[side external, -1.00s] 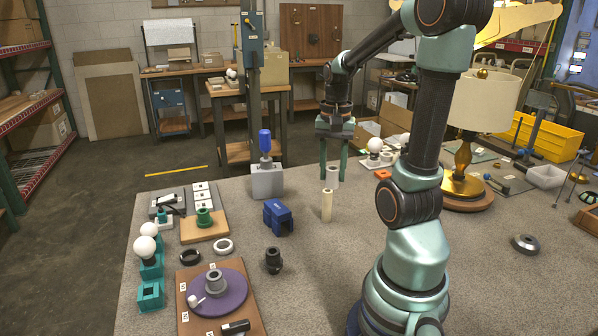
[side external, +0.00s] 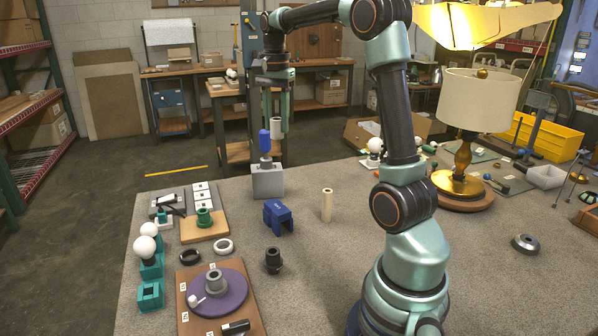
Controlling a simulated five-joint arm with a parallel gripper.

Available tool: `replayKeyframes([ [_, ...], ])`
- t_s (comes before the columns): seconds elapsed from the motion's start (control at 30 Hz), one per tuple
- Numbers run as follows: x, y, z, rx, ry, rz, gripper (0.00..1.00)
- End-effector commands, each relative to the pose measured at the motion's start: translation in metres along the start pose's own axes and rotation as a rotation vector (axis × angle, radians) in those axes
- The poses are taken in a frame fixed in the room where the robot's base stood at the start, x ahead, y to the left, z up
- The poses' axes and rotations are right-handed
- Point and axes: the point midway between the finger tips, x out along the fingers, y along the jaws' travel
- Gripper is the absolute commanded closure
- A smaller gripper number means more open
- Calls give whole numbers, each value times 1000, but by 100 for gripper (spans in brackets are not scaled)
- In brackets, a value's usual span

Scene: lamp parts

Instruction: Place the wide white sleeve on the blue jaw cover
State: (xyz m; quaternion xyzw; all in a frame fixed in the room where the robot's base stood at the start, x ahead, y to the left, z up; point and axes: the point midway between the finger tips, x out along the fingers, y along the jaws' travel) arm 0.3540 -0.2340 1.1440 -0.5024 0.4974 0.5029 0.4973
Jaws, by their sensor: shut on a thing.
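The wide white sleeve (side external: 276,125) is a short upright tube held between the fingertips of my gripper (side external: 275,117). My gripper points straight down and is shut on it, high above the table. The jaw cover is bare and stands clear of my gripper. The fingers partly overlap the sleeve's sides.
A grey block (side external: 267,181) with an upright blue cylinder (side external: 264,141) stands just below my gripper in the picture; their depth gap is unclear. A tall cream tube (side external: 327,205) stands right of the jaw cover. A black fitting (side external: 273,260) stands in front.

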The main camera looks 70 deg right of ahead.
Motion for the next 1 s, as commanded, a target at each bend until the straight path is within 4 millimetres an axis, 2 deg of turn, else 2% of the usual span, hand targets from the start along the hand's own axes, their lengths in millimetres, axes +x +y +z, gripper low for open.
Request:
replayKeyframes([
  [0.17,9,-7,1,11,-1,2,100],
  [0.7,133,-6,1,11,-2,3,100],
  [0.8,147,-6,1,11,-1,2,100],
  [1.0,161,-7,1,11,-1,1,100],
])
